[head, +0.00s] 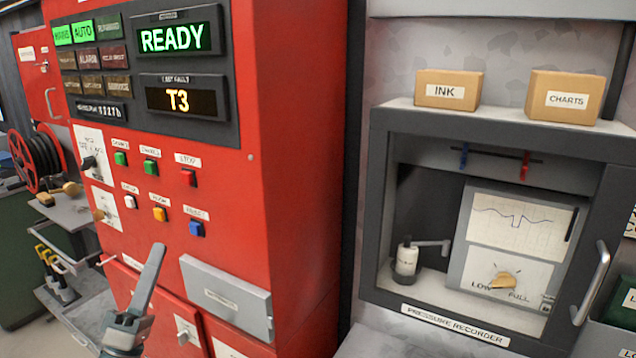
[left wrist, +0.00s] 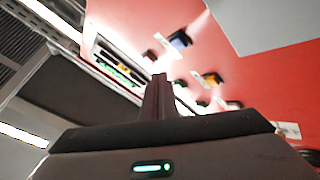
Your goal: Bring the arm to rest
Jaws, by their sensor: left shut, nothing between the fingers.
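My left gripper (head: 152,268) stands in front of the lower part of the red pump control panel (head: 306,150), below the push buttons. Its fingers are together, point up and hold nothing. In the left wrist view my left gripper (left wrist: 158,80) is also shut, with the red panel and its buttons beyond it. The panel's displays read READY (head: 178,39) in green and T3 (head: 180,101) in amber. My right gripper is not in view.
The pressure recorder cabinet (head: 440,293) stands on the right, with an ink box (head: 447,90) and a charts box (head: 564,98) on top. A hose reel (head: 38,158) and a cart (head: 75,215) are at the left. A grey holder (head: 226,299) sticks out from the panel near the gripper.

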